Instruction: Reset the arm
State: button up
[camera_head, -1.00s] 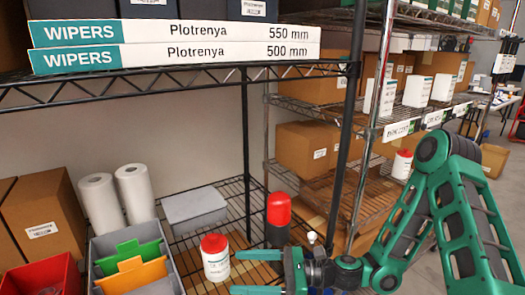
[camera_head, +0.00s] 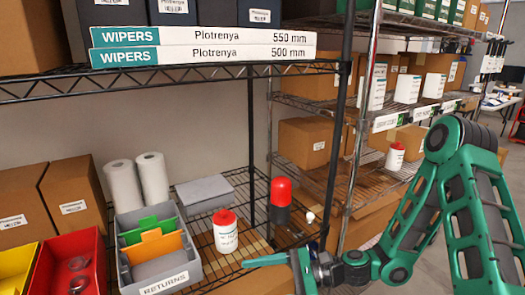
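My gripper (camera_head: 262,261) is at the lower middle of the head view, pointing left, with my green arm reaching in from the right. One green finger shows clearly; I cannot make out a second finger apart from it, so its opening is unclear. I see nothing held in it. It appears in front of the lower wire shelf, below a white tub with a red lid (camera_head: 226,232) and a dark bottle with a red cap (camera_head: 281,202). I cannot tell the exact gap to them.
A grey returns bin (camera_head: 168,284) with green and orange dividers stands at lower left, beside red (camera_head: 70,266) and yellow (camera_head: 14,266) bins. Two white rolls (camera_head: 138,181) stand behind. A black shelf post (camera_head: 338,150) rises near my gripper. Open floor shows at right.

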jog(key=s+d+f+n+h, duration=0.15)
jog(key=d+n+h, duration=0.4)
jog(key=d, duration=0.65)
jog(key=s+d+n+h, duration=0.2)
jog(key=d+n+h, duration=0.3)
jog(key=d, duration=0.7)
jog(key=s+d+r+h, duration=0.2)
jog(key=s+d+r, duration=0.4)
jog(key=d, duration=0.3)
jog(key=s+d+r+m+h, duration=0.1)
jog(key=s+d+r+h, duration=0.2)
jog(key=s+d+r, duration=0.4)
jog(key=s+d, duration=0.2)
jog(key=shift+s+d+r+t+h, duration=0.2)
jog(key=shift+d+t+h, duration=0.1)
jog(key=shift+d+h, duration=0.1)
jog(key=shift+c, duration=0.2)
